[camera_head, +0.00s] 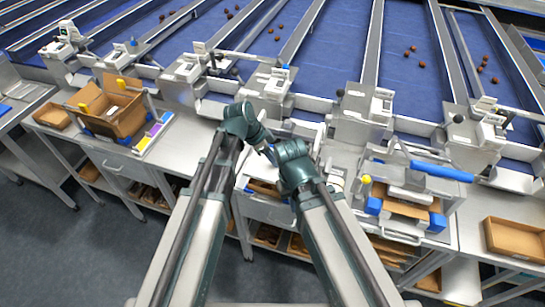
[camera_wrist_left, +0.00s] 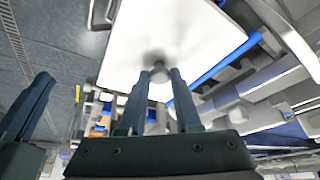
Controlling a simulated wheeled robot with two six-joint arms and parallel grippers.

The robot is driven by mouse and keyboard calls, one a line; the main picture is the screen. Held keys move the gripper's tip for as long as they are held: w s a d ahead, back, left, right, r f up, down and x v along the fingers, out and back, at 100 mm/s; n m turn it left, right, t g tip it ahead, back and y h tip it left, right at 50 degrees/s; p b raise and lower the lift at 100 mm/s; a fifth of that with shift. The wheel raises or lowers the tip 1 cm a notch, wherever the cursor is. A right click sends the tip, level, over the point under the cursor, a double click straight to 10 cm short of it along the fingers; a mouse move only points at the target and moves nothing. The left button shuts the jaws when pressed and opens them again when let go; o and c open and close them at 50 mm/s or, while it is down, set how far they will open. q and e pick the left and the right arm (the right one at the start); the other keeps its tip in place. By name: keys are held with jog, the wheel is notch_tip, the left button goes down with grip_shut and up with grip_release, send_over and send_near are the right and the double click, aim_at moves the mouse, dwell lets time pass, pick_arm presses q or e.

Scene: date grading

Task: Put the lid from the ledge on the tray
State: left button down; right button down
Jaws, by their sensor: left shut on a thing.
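My left gripper (camera_wrist_left: 160,80) is shut on the small round knob of a white flat lid (camera_wrist_left: 205,35). In the left wrist view the lid fills the upper middle, with the fingertips at its knob. In the head view my left gripper (camera_head: 266,152) is near the middle, beside my right arm's wrist; the lid cannot be made out clearly there. A brown tray (camera_head: 262,188) shows at the middle station, partly hidden by my arms. My right gripper's fingers cannot be made out in the head view. A dark finger-like part at the left of the wrist view cannot be placed for certain.
A cardboard carton (camera_head: 112,108) stands at the left station. Another station with blue parts (camera_head: 430,171) is at right, and an open brown box (camera_head: 515,240) lies on the far right bench. Blue conveyor lanes (camera_head: 335,45) with several dates run behind. Grey floor (camera_head: 110,250) is in front.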

aim_at(269, 165)
pick_arm(q)
jog(key=shift+f+b, duration=2.2)
jog(key=shift+f, duration=0.3)
jog(key=shift+f+b, duration=0.75)
jog(key=shift+c, duration=0.6)
grip_release()
jog(key=shift+r, duration=0.15)
notch_tip(269, 165, up, 7)
jog(key=p, duration=0.7)
dwell(0.5)
